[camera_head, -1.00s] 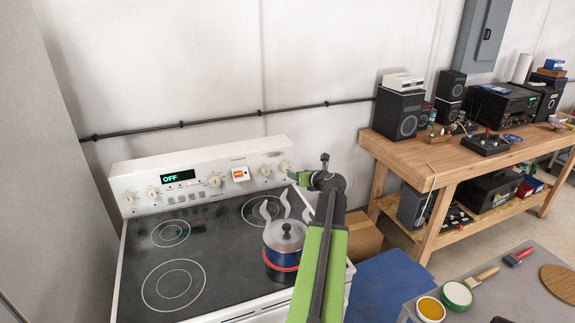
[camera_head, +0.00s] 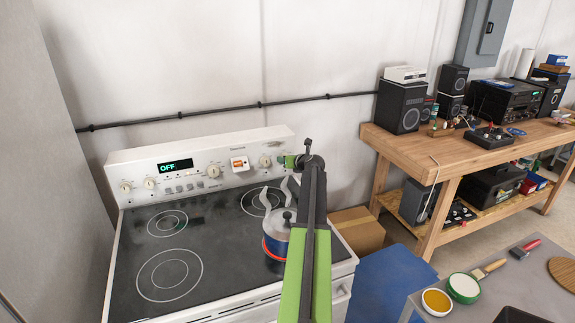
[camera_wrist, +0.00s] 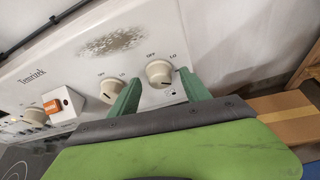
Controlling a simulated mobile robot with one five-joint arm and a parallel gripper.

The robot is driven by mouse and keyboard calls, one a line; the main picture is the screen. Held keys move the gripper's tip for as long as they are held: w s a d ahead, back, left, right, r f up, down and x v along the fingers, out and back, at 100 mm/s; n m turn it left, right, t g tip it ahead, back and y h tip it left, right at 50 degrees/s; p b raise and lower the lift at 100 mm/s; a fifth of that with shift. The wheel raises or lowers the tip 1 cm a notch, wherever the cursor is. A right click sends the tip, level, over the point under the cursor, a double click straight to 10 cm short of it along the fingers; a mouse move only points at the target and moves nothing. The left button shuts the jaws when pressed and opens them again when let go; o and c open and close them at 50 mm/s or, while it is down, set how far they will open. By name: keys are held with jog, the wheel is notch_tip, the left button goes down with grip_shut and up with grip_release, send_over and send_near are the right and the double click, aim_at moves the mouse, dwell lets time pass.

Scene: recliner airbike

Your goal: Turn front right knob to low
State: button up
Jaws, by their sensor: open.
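The rightmost stove knob (camera_wrist: 159,73) is cream and round, with OFF and LO printed above it in the wrist view. My gripper (camera_wrist: 161,92) is open, with one green finger on each side of this knob; I cannot tell whether they touch it. Another knob (camera_wrist: 110,90) sits just left of the left finger. In the head view my gripper (camera_head: 287,161) is at the right end of the control panel (camera_head: 190,148) and hides the rightmost knob. The neighbouring knob (camera_head: 265,161) shows beside it. The knob's pointer is too small to read.
A pot (camera_head: 280,225) stands on the right front burner, which glows red at its rim, close beside my arm. The stove display (camera_head: 175,165) reads OFF. A cardboard box (camera_head: 357,230) and a wooden workbench (camera_head: 410,150) stand to the right.

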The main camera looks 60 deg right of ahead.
jog(key=shift+w+d+f, duration=0.2)
jog(key=shift+w+d, duration=0.1)
jog(key=shift+w, duration=0.15)
jog(key=shift+c, duration=0.2)
grip_shut()
jog(key=shift+w+a+f+n+g+h+b, duration=0.1)
jog(key=shift+n+g+h+b, duration=0.3)
jog(key=shift+n+h, duration=0.45)
jog(key=shift+s+a+n+g+h+b, duration=0.1)
jog(key=shift+n+g+h+b, duration=0.3)
jog(key=shift+n, duration=0.9)
jog(key=shift+w+a+f+n+g+h+b, duration=0.1)
jog(key=shift+n+g+h+b, duration=0.25)
jog(key=shift+n+h, duration=0.5)
jog(key=shift+n, duration=0.3)
